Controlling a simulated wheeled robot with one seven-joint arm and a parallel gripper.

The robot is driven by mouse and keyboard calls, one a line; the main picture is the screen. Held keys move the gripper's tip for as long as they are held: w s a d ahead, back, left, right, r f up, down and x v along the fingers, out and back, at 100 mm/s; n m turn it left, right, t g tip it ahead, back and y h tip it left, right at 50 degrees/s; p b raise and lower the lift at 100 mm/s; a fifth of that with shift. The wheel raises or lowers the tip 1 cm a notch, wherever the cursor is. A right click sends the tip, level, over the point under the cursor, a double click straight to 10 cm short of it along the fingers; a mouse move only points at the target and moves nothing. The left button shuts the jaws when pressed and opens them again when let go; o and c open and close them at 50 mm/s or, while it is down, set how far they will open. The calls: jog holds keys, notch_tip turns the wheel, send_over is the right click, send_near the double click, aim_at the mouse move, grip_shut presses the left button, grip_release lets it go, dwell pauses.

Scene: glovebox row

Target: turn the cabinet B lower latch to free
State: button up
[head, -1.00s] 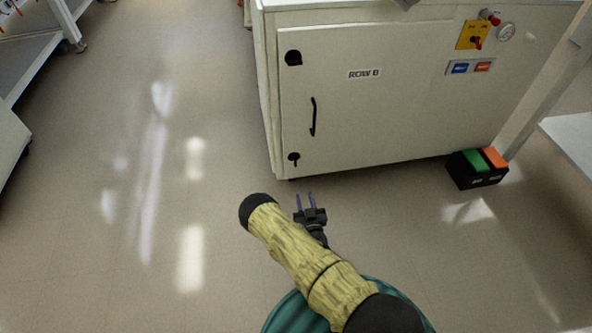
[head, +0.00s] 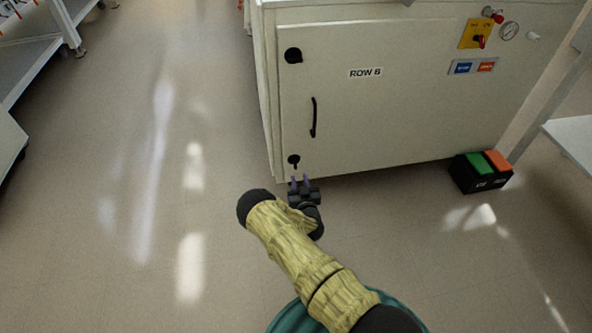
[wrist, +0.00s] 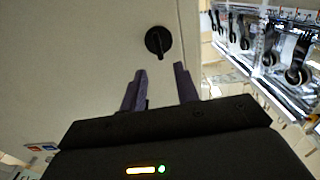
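Cabinet B (head: 385,115) has a white door labelled "ROW B". Its lower latch (head: 293,160) is a black round knob with a small handle, near the door's lower left corner. The latch also shows in the wrist view (wrist: 158,41), just beyond the fingertips. My gripper (head: 300,179) is just below and in front of the latch in the head view. In the wrist view its two purple fingers (wrist: 160,75) are spread apart with nothing between them. The fingers appear apart from the latch.
The upper latch (head: 293,55) and a curved black door handle (head: 313,117) are on the same door. A black box with green and orange tops (head: 482,172) stands on the floor at right. Shelving (head: 40,50) stands at left. The floor between is clear.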

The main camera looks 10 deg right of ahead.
jog(key=w+b, duration=0.3)
jog(key=w, duration=0.4)
jog(key=shift+w, duration=0.3)
grip_shut()
